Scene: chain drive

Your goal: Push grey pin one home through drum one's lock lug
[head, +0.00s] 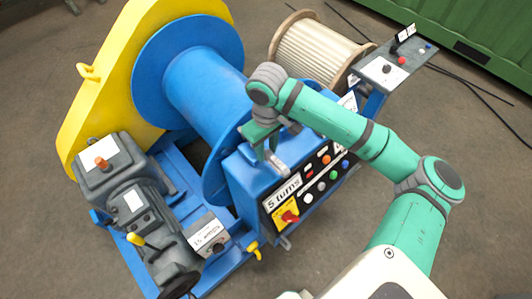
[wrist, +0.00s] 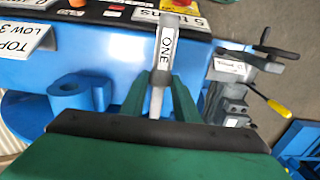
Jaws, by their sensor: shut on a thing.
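My gripper (head: 266,150) is shut on a grey pin (head: 279,166), above the blue control housing beside the blue drum (head: 205,88). In the wrist view, my gripper's green fingers (wrist: 159,90) clasp the pin (wrist: 170,18), whose white label reads "ONE". A blue lug (wrist: 72,90) with a round hole on top shows left of the fingers in the wrist view, apart from the pin. No part of the pin is seen inside that hole. In the head view, I cannot make out the lug.
The control panel (head: 313,180) with buttons and a red switch lies just beside my gripper. A grey motor and gearbox (head: 125,185) stand at the left, and a yellow guard (head: 110,70) behind. A rope drum (head: 315,50) and lever stand (head: 390,68) are at the back right.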

